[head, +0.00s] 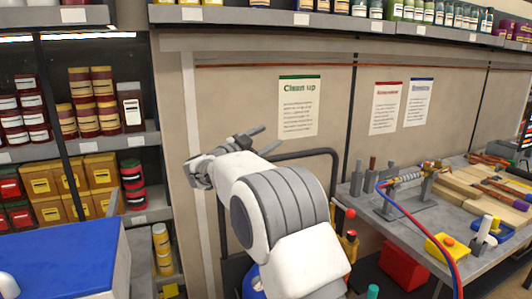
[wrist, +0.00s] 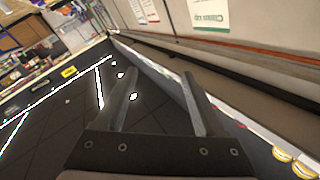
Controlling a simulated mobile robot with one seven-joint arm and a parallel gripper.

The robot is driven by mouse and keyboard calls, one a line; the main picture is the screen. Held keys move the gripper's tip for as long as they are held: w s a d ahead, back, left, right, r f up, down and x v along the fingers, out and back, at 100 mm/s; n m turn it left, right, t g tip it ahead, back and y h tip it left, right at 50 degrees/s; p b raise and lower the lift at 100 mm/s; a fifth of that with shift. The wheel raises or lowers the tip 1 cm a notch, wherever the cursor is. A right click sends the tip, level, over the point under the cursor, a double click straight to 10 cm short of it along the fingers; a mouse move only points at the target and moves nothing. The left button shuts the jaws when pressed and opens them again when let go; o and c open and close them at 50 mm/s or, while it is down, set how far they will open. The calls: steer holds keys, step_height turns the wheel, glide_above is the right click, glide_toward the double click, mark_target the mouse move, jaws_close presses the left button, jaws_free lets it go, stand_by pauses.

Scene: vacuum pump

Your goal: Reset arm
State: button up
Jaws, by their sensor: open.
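My gripper (head: 258,142) is raised in front of the beige wall panel in the head view, with its fingers pointing right and up. In the wrist view its two fingers (wrist: 165,108) stand apart with nothing between them. My white and grey arm fills the lower middle of the head view. It hides part of the dark tubular frame (head: 325,152) behind it.
A grey workbench (head: 440,222) at right carries a red and blue hose (head: 425,225), a yellow box (head: 447,247) and tools. A red bin (head: 403,266) sits below. Stocked shelves (head: 85,145) and a blue-and-white box (head: 65,260) are at left.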

step_height(320, 180, up, 8)
steer(key=s+d+n+t+y+b, duration=0.2)
steer(key=n+t+y, duration=0.35)
steer(key=y, duration=0.25)
steer(key=s+n+g+y, duration=0.2)
steer(key=s+n+y, duration=0.3)
steer(key=s+y, duration=0.15)
steer(key=s+d+f+n+g+b, duration=0.1)
steer(key=s+d+f+g, duration=0.3)
steer(key=s+f, duration=0.4)
steer(key=s+d+f+n+g+h+b, duration=0.1)
steer(key=s+d+f+g, duration=0.3)
steer(key=s+f, duration=0.5)
steer(key=s+d+f+n+g+h+b, duration=0.1)
steer(key=s+d+f+g, duration=0.3)
steer(key=s, duration=1.7)
step_height(320, 180, down, 5)
steer(key=shift+f+b, duration=0.1)
steer(key=shift+b, duration=0.25)
